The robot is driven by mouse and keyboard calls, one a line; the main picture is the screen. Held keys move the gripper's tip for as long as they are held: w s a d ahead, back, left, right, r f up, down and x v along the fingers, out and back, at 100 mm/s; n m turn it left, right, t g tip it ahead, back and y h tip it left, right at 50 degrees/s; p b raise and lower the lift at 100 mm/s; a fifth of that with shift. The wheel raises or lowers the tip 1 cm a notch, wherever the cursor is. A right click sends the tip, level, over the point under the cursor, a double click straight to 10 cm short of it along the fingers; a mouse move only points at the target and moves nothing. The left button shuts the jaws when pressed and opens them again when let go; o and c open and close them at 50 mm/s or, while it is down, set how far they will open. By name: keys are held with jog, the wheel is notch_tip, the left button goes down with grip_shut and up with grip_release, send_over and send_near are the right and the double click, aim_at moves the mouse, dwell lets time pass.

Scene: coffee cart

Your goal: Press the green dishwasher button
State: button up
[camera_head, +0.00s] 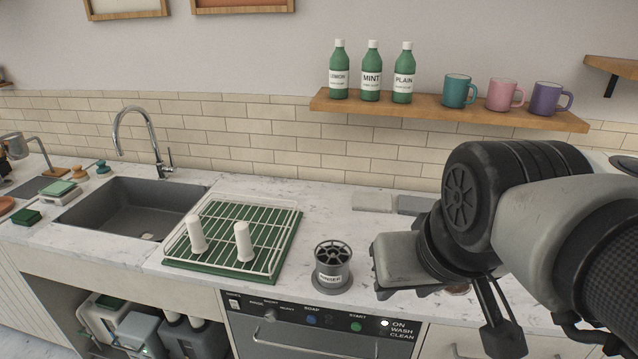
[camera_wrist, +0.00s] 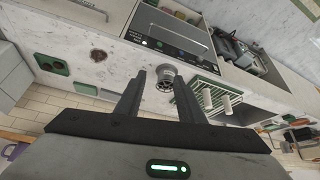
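The dishwasher's front panel (camera_head: 270,310) is under the counter at the bottom centre of the head view. The green button (camera_head: 356,326) sits by the word START, right of a blue one by SOAP (camera_head: 311,319). A white light (camera_head: 384,323) shows beside ON. The dishwasher (camera_wrist: 168,37) also shows upside down at the top of the wrist view. My gripper (camera_wrist: 158,74) is open and empty, its two black fingers apart. It hangs over the counter to the right of the panel, not touching the button. In the head view my arm hides much of the gripper.
A grey round rinser (camera_head: 332,268) stands on the counter behind the panel. A green rack (camera_head: 230,237) with two white cups is left of it, then the sink (camera_head: 135,210). A wall shelf (camera_head: 450,112) holds green bottles and mugs. Space in front of the panel looks clear.

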grip_shut()
dwell(1.4)
